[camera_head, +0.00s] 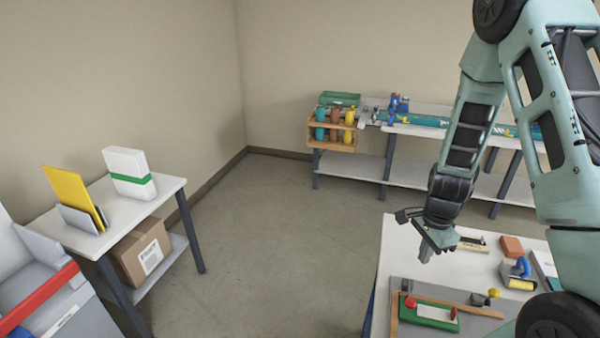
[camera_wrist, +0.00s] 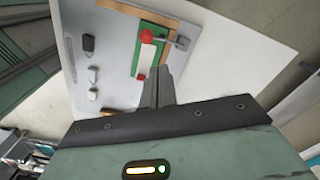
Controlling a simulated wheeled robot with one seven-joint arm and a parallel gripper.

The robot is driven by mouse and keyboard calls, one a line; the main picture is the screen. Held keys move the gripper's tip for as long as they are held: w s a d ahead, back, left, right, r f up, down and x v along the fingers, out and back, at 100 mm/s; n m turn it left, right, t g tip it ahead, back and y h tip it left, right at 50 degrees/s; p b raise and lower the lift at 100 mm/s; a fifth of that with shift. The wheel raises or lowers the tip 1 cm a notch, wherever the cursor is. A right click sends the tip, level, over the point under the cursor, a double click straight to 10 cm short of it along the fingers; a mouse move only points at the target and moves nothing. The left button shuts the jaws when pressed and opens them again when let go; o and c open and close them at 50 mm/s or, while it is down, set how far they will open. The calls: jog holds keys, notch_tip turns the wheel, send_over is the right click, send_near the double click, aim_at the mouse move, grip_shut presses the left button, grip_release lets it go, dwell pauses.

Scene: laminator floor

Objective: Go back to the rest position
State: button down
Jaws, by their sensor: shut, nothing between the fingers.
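My gripper (camera_head: 426,254) hangs from my arm, fingers pointing down, above the left edge of the near worktable (camera_head: 393,247). Its fingers are together and hold nothing. In the wrist view the shut fingers (camera_wrist: 158,88) show over the grey board, with the green fixture (camera_wrist: 148,50) and its red knob (camera_wrist: 147,36) close to the fingertips in the picture. In the head view the green fixture (camera_head: 430,315) lies on the table below and in front of the gripper, apart from it.
On the near table are a blue-handled roller (camera_head: 519,270) and a reddish block (camera_head: 511,246). At left, a side table (camera_head: 155,196) holds a white stack (camera_head: 129,172) and yellow sheet (camera_head: 72,194), with a carton (camera_head: 142,252) below. A bench (camera_head: 355,168) stands at the back. The middle floor is clear.

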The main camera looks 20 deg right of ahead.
jog(key=s+a+r+n+y+b, duration=0.15)
jog(key=a+n+b, duration=0.25)
jog(key=a+n, duration=0.5)
jog(key=a+r+n+b, duration=0.2)
jog(key=a+n+b, duration=0.2)
jog(key=a, duration=1)
jog(key=s+a+r+n+b, duration=0.1)
jog(key=s+a+n+b, duration=0.2)
jog(key=s+a+n, duration=0.2)
jog(key=s+a+r+n+b, duration=0.1)
jog(key=s+a+n+b, duration=0.2)
jog(key=s+n, duration=0.6)
jog(key=shift+s+a+h, duration=0.45)
jog(key=shift+s+a, duration=0.15)
jog(key=shift+a, duration=0.35)
